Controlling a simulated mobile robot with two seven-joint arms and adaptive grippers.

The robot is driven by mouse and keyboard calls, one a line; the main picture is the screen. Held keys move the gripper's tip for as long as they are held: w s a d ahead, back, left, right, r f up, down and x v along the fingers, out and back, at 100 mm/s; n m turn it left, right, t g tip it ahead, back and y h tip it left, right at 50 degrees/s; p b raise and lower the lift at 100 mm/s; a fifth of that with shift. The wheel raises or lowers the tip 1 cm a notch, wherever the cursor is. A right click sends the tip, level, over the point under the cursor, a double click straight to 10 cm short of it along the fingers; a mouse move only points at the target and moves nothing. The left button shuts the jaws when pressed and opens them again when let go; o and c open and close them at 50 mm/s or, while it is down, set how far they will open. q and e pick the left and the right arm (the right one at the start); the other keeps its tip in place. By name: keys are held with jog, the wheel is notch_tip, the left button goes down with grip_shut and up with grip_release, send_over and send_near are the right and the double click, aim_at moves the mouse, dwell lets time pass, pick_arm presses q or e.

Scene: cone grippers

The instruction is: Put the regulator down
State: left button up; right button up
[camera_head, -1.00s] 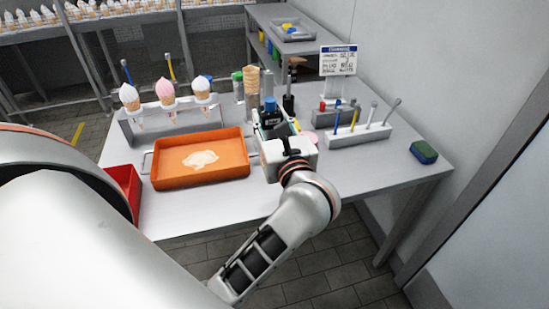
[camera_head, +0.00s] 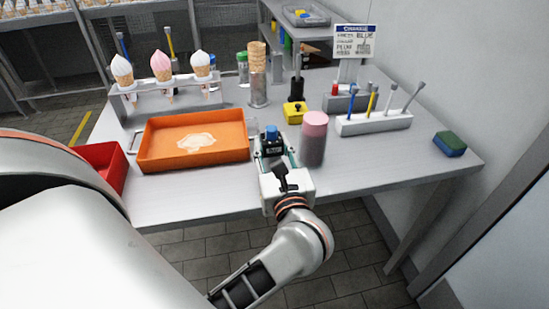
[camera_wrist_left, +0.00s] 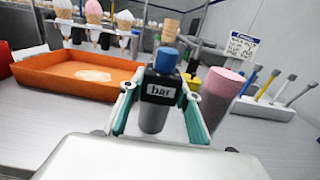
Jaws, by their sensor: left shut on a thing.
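The regulator is a dark block with a blue knob and a white "bar" label over a grey cylindrical lower part. It shows in the head view (camera_head: 272,144) and, closer, in the left wrist view (camera_wrist_left: 160,88). My left gripper (camera_head: 273,152) is shut on it, with one teal-edged finger on each side in the wrist view (camera_wrist_left: 158,100). The regulator is upright, over the front part of the table (camera_head: 210,195). I cannot tell whether its base touches the table. My right gripper is not in view.
A pink-topped grey cylinder (camera_head: 314,140) stands close to the right of my left gripper. An orange tray (camera_head: 193,154) is close on its left. Behind stand a yellow block (camera_head: 294,112), a cone holder (camera_head: 258,92) and a white tool rack (camera_head: 373,124). A sponge (camera_head: 449,144) lies at the right.

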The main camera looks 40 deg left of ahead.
aim_at(272, 157)
pick_arm(q)
notch_tip(272, 157, down, 4)
jog(key=shift+r+b, duration=0.2)
jog(key=shift+b, duration=0.6)
jog(key=shift+r, duration=0.2)
jog(key=shift+f, duration=0.2)
jog(key=o, duration=1.3)
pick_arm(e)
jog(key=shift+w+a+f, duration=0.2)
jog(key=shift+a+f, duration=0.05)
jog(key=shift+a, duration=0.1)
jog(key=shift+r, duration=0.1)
